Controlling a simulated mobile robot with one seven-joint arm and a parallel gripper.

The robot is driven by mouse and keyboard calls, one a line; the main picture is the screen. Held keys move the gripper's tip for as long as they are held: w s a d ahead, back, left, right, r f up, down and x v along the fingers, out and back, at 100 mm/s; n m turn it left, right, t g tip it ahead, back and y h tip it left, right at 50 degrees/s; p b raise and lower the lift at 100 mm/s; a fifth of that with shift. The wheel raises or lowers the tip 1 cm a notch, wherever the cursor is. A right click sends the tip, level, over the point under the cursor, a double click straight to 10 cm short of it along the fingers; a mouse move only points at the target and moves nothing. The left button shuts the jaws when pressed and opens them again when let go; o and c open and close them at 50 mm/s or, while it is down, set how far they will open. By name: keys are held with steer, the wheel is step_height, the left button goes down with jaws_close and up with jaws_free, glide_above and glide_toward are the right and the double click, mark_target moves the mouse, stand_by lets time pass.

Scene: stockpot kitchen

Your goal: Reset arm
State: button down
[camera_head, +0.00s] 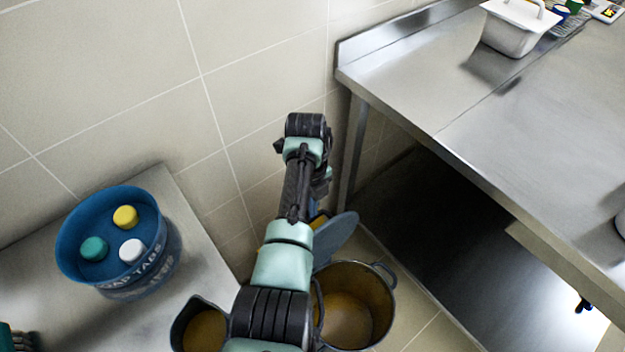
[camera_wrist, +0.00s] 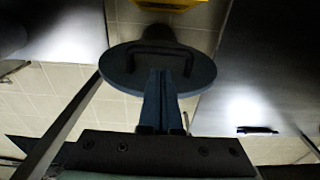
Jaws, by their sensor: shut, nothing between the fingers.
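My arm reaches up the middle of the head view, where its fingers are hidden behind its own links. In the wrist view my gripper (camera_wrist: 167,72) is shut and empty, its two dark fingers together. A blue-grey round lid (camera_wrist: 117,72) with a dark bar handle shows just beyond the fingertips. I cannot tell whether they touch it. The lid also shows in the head view (camera_head: 340,236), partly behind my arm and above a large open pot (camera_head: 352,312).
A blue tub (camera_head: 130,265) with yellow, teal and white round pieces stands on the left surface (camera_head: 35,285). A smaller open vessel (camera_head: 203,330) is at the bottom. A steel table (camera_head: 470,125) on the right carries a white lidded container (camera_head: 515,30). A tiled wall (camera_head: 260,60) stands behind.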

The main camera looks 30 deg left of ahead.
step_height(320, 180, up, 8)
steer(key=shift+a+f+p, duration=0.15)
steer(key=shift+a+p, duration=0.05)
steer(key=shift+p, duration=0.2)
steer(key=shift+w, duration=0.1)
